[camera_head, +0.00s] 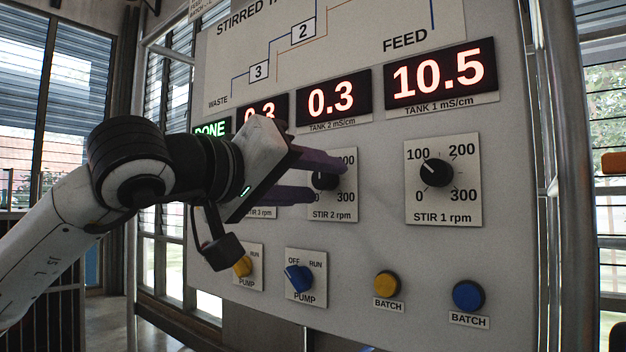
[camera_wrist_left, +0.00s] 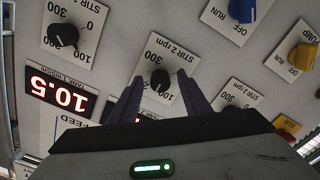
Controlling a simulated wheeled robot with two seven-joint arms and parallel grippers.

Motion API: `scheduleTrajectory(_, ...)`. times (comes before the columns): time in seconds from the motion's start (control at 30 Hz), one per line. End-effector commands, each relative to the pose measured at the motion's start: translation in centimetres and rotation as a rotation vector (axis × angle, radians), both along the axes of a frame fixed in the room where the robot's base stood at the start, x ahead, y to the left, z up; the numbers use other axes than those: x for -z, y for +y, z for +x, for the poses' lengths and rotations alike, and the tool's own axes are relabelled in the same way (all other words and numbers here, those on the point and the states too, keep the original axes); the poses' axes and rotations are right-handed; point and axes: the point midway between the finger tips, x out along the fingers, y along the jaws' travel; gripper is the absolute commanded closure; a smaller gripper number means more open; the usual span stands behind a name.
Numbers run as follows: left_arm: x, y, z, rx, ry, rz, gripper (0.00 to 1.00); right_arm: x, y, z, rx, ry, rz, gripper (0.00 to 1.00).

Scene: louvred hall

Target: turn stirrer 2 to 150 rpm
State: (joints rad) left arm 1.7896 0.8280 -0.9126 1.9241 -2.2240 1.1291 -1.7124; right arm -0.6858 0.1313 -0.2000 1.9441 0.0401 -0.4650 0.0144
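The stirrer 2 knob (camera_head: 325,180) is a round black dial on a white plate (camera_head: 333,216) marked "STIR 2 rpm", in the middle of the panel. It also shows in the left wrist view (camera_wrist_left: 160,80), upside down. My left gripper (camera_head: 329,180) reaches in from the left, with its purple fingers pointing at the knob. In the left wrist view the fingers (camera_wrist_left: 160,76) are spread, one on each side of the knob. I see gaps between knob and fingers there. The fingers hide part of the dial in the head view, and I cannot read its pointer surely.
The stirrer 1 dial (camera_head: 436,173) is to the right. Below are a blue pump switch (camera_head: 298,278), a yellow batch button (camera_head: 387,284) and a blue one (camera_head: 467,295). Displays above read 0.3 (camera_head: 332,98) and 10.5 (camera_head: 440,73). The stirrer 3 plate is mostly hidden behind my gripper.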

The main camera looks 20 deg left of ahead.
Motion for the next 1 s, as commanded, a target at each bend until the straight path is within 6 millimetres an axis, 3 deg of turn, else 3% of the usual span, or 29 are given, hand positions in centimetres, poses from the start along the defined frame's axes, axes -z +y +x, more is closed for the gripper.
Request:
scheduleTrajectory(0.27, 0.0, 0.4, -1.1, -0.001, -0.003, -0.001, 0.57, 0.4, 0.0, 0.0, -0.002, 0.002, 0.000, 0.64)
scheduleTrajectory(0.7, 0.0, 3.1, -8.4, -0.002, -0.002, -0.001, 0.57, 1.0, 0.6, 0.3, -0.013, -0.007, 0.002, 0.64)
scheduleTrajectory(1.0, 0.0, 3.6, -9.7, -0.001, -0.001, 0.000, 0.57, 0.9, 0.6, 0.4, -0.013, -0.011, 0.002, 0.64)
